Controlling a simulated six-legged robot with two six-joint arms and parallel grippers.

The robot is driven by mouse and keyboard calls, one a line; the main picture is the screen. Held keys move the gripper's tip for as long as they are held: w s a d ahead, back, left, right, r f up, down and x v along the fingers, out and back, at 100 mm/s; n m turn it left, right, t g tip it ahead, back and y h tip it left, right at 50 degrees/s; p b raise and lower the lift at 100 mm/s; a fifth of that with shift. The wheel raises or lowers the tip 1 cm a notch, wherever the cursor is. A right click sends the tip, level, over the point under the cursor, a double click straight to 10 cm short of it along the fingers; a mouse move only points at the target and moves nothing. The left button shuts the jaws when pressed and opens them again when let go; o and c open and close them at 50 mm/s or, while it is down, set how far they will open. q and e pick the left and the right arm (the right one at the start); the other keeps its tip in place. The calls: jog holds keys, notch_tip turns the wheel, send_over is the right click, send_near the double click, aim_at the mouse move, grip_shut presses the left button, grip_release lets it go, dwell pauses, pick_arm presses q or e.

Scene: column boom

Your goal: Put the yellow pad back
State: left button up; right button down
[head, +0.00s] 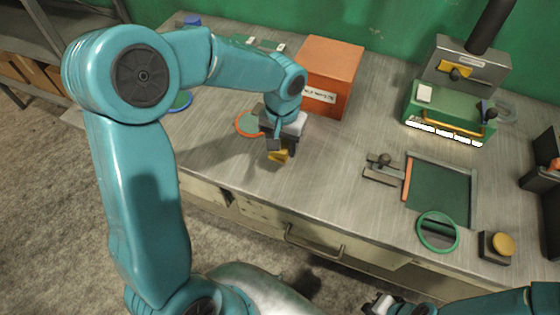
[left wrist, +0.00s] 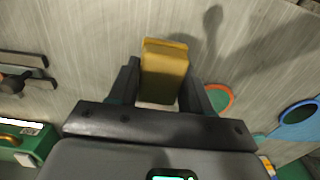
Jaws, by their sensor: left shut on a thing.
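The yellow pad (head: 278,156) is between the fingers of my left gripper (head: 280,144), above the grey workbench (head: 220,160) near its front edge. In the left wrist view the pad (left wrist: 164,72) is a mustard-yellow block sticking out past both dark fingers of the gripper (left wrist: 163,88), which are shut on it. In the head view the gripper hides much of the pad. My right gripper (head: 378,305) is low at the bottom edge of the head view, in front of the bench. Its fingers are too small and cut off to read.
An orange ring (head: 244,125) lies just left of my left gripper, with an orange box (head: 335,67) behind. To the right are a lever fixture (head: 383,168), a dark green panel (head: 440,193), a green ring (head: 422,238), a yellow-topped block (head: 503,244) and a green machine (head: 450,107).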

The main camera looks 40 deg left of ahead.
aim_at(281, 169)
pick_arm(q)
notch_tip(281, 169, down, 4)
jog(key=shift+r, duration=0.1)
notch_tip(281, 169, down, 4)
jog(key=shift+s+r, duration=0.1)
jog(key=shift+r, duration=0.1)
jog(key=shift+f, duration=0.35)
jog(key=shift+f, duration=0.1)
jog(key=o, duration=1.1)
